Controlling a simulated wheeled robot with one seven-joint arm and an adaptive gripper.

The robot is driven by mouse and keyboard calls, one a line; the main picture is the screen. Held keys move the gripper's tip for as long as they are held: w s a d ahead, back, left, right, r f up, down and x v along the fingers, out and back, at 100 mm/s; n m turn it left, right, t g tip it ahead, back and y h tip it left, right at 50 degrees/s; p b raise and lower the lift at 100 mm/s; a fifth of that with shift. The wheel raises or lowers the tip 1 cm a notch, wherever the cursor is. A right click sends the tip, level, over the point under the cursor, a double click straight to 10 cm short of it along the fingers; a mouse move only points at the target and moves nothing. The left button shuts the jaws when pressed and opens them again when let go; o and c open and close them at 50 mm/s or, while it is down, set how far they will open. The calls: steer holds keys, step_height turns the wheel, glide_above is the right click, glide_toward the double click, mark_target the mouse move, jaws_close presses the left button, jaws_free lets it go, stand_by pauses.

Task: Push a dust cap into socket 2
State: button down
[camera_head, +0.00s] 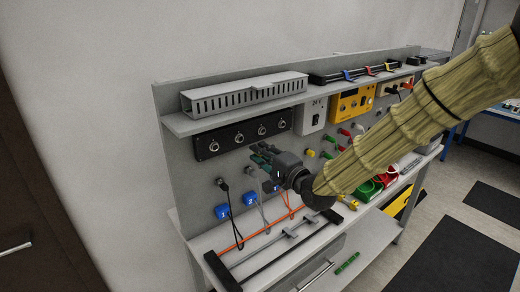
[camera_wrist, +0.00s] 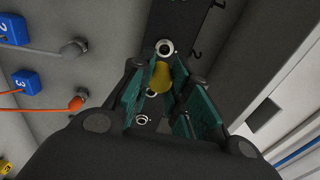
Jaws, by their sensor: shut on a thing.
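A yellow dust cap (camera_wrist: 160,78) sits between the teal finger pads of my gripper (camera_wrist: 154,96), which is shut on it. In the head view my gripper (camera_head: 262,158) is just below the black socket panel (camera_head: 202,149); the cap cannot be made out there. In the wrist view the panel (camera_wrist: 184,20) has metal sockets and white numerals. The socket (camera_wrist: 164,47) beside the "2" shows an open ring, just beyond the cap. Another socket (camera_wrist: 150,95) is partly hidden by the cap. Contact between cap and panel cannot be judged.
A grey slotted duct (camera_head: 245,94) lies on the shelf above the panel. Blue numbered tags (camera_head: 222,211) and hanging cables (camera_head: 236,225) are below it.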

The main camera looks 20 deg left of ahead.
steer(key=shift+a+r, duration=0.35)
steer(key=shift+a, duration=0.05)
steer(key=shift+x, duration=2.55)
steer(key=shift+w+a, duration=0.4)
steer(key=shift+a, duration=0.1)
stand_by(0.9)
steer(key=c, duration=1.3)
jaws_free()
steer(key=shift+o, duration=0.2)
steer(key=shift+d, duration=0.1)
